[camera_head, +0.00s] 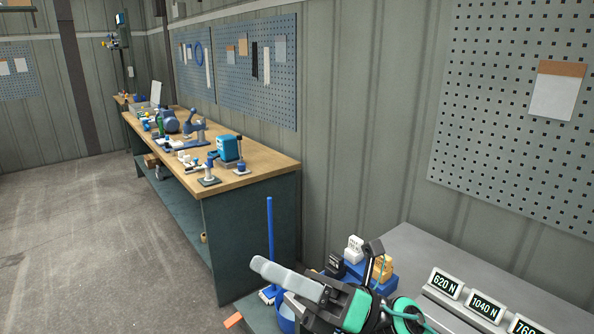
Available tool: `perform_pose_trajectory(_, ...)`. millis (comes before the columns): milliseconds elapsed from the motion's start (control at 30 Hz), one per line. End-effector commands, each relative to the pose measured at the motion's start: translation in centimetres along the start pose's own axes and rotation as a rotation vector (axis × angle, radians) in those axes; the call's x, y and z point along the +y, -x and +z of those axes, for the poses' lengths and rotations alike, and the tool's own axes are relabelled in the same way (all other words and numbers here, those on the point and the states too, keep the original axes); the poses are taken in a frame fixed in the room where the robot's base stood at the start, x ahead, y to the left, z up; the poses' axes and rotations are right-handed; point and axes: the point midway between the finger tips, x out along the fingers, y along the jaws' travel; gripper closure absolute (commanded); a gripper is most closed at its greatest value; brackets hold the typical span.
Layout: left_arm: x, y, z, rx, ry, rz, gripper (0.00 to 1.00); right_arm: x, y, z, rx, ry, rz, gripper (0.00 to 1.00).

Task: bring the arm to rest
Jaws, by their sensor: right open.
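My right gripper (322,265) is at the bottom of the head view, with black and green parts of my arm behind it. It is open, and I see nothing held between its fingers. It is in front of a small blue stand (378,284) carrying white, dark and yellow blocks, partly hidden by my arm. I cannot tell whether it touches anything. My left gripper is not in view.
A grey bench surface (412,246) at lower right bears number plates, including one reading 620 N (446,284). A blue-handled brush (270,240) stands left of my gripper. A wooden-topped workbench (262,163) with tools runs along the wall. Open floor (90,240) lies left.

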Motion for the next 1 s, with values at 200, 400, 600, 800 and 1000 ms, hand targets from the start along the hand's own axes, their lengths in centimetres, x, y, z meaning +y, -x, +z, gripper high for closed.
perform_pose_trajectory(200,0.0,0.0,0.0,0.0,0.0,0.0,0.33,-3.9,6.5,4.9,-0.544,-0.373,-0.153,0.56)
perform_pose_trajectory(400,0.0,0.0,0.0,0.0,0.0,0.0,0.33,-8.7,16.4,4.9,-1.027,-0.716,-0.328,0.56)
perform_pose_trajectory(600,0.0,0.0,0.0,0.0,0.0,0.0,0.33,-12.0,27.6,-0.9,-1.501,-1.04,-0.537,0.56)
perform_pose_trajectory(800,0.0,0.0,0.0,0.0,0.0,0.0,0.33,-11.3,37.2,-10.9,-1.947,-1.317,-0.78,0.56)
perform_pose_trajectory(1000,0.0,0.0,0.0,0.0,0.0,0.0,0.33,-8.1,42.1,-19.2,-2.254,-1.48,-0.982,0.56)
